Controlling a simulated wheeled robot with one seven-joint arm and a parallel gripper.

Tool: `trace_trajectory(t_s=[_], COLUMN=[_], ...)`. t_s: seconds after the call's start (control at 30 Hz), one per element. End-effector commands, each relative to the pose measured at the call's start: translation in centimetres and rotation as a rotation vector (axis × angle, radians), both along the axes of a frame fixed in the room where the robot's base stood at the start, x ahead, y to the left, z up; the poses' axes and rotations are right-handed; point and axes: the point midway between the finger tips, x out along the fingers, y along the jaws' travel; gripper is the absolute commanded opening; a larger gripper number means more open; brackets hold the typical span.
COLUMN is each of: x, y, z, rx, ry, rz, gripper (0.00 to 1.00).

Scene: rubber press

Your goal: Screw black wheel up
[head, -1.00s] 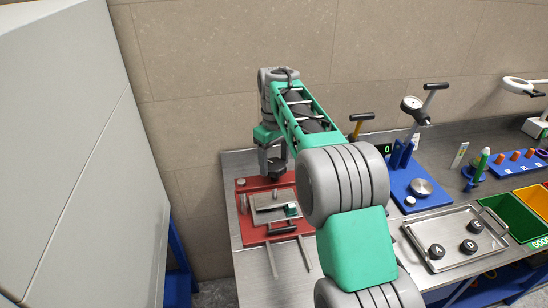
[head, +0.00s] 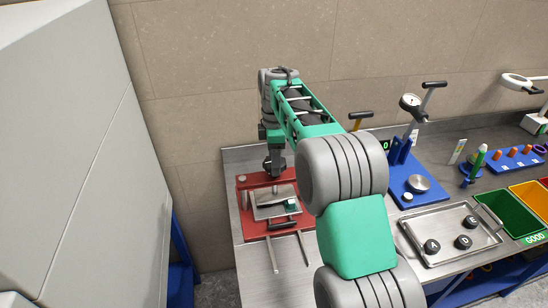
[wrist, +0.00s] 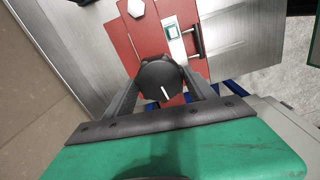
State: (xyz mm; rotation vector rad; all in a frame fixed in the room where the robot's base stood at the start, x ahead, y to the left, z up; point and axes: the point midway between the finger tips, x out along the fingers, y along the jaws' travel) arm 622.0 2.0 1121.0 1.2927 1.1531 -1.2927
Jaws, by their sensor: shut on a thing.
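The black wheel (wrist: 160,80) is round with a white mark and sits above the red press (wrist: 135,32). My gripper (wrist: 161,88) has one finger on each side of the wheel and is shut on it. In the head view my gripper (head: 275,168) points down over the back of the red press (head: 245,206), and the wheel is largely hidden by my gripper there. A metal plate with a small green-and-white block (head: 291,205) lies on the press.
A steel tray (head: 425,262) with several black lettered pucks is right of my arm. A blue gauge stand (head: 432,200), green and orange bins (head: 511,218) and a magnifier lamp (head: 520,83) stand further right. A tall grey cabinet (head: 60,150) is at left.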

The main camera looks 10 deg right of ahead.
Motion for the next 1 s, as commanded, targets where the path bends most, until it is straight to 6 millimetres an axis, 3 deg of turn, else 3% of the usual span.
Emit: trace_trajectory(t_s=[1.0], x=[-0.11], y=[-0.03], z=[-0.04], rx=[0.001], ry=[0.002], rz=[0.930], gripper=[0.23])
